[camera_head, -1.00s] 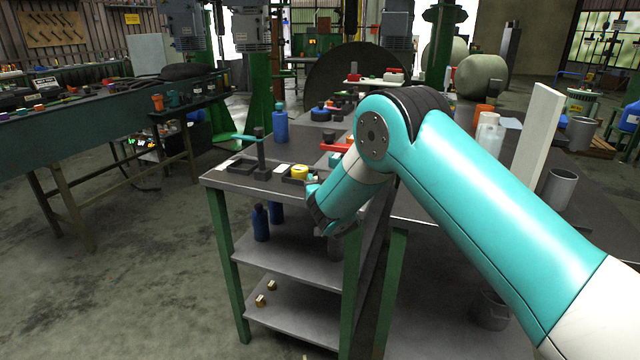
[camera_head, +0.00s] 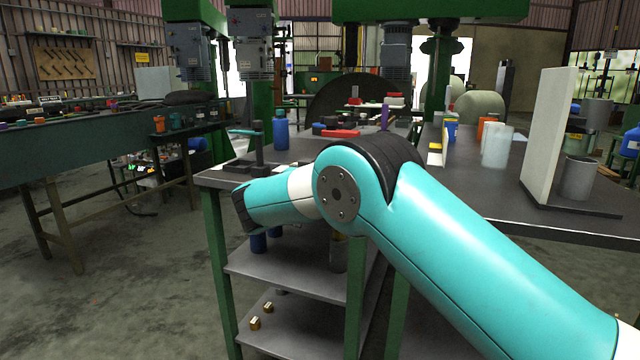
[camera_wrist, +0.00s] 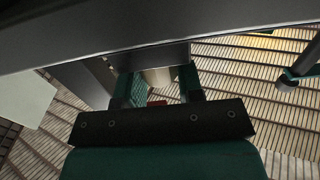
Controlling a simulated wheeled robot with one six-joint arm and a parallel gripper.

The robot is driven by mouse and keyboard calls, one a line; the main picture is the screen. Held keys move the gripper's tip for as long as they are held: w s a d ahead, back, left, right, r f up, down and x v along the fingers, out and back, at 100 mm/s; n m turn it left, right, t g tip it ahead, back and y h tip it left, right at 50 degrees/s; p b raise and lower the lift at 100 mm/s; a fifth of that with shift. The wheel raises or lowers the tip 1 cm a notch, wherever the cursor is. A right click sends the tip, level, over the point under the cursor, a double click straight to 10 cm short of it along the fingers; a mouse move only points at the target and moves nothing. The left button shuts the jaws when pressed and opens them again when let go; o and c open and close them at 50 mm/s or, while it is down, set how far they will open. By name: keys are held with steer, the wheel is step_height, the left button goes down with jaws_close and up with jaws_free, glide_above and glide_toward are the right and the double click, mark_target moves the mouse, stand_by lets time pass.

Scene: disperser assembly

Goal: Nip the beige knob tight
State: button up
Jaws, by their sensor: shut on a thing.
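A beige knob (camera_wrist: 158,77) shows in the wrist view, between the two teal fingers of my gripper (camera_wrist: 158,88). The fingers are shut on it, one on each side. Only a small part of the knob shows; a dark grey edge lies above it. A small reddish patch shows just below the knob, and I cannot tell what it is. In the head view the knob and my fingers are hidden behind my arm, whose far end is at the front edge of the cart.
A dark grey slab (camera_wrist: 100,52) crosses the top of the wrist view, close to the fingers. The cart's top (camera_head: 215,178) holds a dark stand with a teal lever (camera_head: 257,150) and a blue bottle (camera_head: 280,130). A table with white containers (camera_head: 496,148) stands to the right.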

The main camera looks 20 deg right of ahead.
steer(key=shift+d+m+g+h+p, duration=0.1)
steer(key=shift+m+g+h+p, duration=0.3)
steer(key=shift+m+g+h, duration=0.9)
steer(key=shift+g+h, duration=0.1)
steer(key=shift+h, duration=0.1)
steer(key=o, duration=0.9)
steer(key=shift+d, duration=0.1)
steer(key=shift+a, duration=0.2)
